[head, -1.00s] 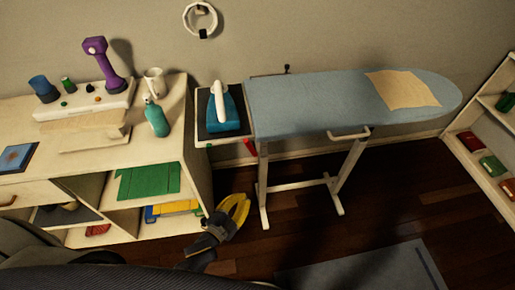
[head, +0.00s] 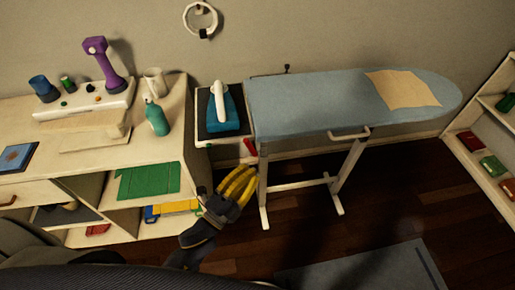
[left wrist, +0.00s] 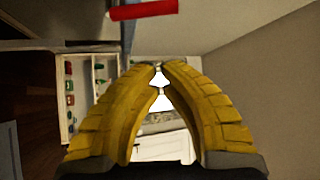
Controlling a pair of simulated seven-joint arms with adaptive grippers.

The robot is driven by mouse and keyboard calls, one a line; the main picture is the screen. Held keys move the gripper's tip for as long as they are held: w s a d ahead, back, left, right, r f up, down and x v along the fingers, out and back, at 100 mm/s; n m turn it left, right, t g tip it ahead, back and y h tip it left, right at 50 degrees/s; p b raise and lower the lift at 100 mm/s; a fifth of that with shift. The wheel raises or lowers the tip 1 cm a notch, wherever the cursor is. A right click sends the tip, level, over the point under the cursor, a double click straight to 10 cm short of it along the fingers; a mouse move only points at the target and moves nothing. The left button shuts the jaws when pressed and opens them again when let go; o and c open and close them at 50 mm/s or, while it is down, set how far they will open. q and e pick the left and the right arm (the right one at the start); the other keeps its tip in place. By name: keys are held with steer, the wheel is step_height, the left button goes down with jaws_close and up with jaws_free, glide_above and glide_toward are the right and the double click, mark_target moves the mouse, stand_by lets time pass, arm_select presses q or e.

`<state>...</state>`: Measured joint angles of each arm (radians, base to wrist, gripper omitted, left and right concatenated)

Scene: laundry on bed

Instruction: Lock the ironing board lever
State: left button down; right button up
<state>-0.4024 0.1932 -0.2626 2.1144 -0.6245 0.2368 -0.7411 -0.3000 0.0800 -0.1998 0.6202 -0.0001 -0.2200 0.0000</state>
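The ironing board (head: 310,108) stands open on white legs, with a blue cover. A red lever (head: 249,148) hangs below the board's left end, by the iron rest. It also shows at the top of the left wrist view (left wrist: 143,11), beyond my fingertips. My left gripper (head: 250,170), with yellow fingers, is just below the red lever and left of the near leg. In the left wrist view its fingertips (left wrist: 158,66) meet or nearly meet, with nothing held between them. My right gripper is not in view.
A teal iron (head: 222,110) stands on the dark rest left of the board. A beige cloth (head: 403,89) lies on the board. A wooden shelf unit (head: 195,165) is close on the left of my gripper. Open floor (head: 385,195) lies right of the board's legs.

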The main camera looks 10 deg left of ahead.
arm_select(q)
steer(key=x, duration=1)
steer(key=shift+s+a+f, duration=0.1)
steer(key=shift+a+f, duration=0.1)
steer(key=shift+a, duration=0.45)
steer(key=shift+s+a+f, duration=0.1)
steer(key=shift+a+f, duration=0.15)
steer(key=shift+a, duration=0.4)
steer(key=shift+s+a+f, duration=0.1)
steer(key=shift+a+f, duration=0.1)
steer(key=shift+a, duration=0.45)
